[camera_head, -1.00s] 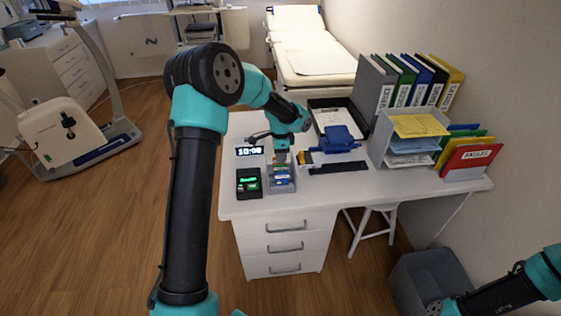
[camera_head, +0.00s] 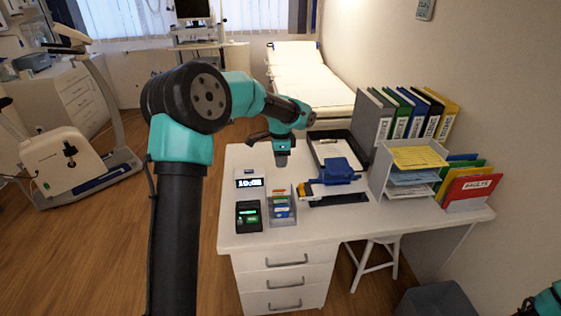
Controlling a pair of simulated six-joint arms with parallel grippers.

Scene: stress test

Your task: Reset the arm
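My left arm comes in from the left and reaches over the white desk (camera_head: 375,226). Its gripper (camera_head: 281,160) points down above the desk, behind the card holder (camera_head: 282,208), and appears clear of it. The fingers are too small to tell open from shut, and I see nothing hanging from them. My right arm shows only as a small teal and black piece at the bottom right corner; its gripper is out of view.
A digital clock (camera_head: 249,183) and a black device (camera_head: 248,217) with green lights stand left of the card holder. A blue device (camera_head: 336,172), a clipboard tray (camera_head: 334,148), a paper organizer (camera_head: 410,165) and several binders (camera_head: 410,112) fill the right side. A grey bin (camera_head: 437,300) stands below.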

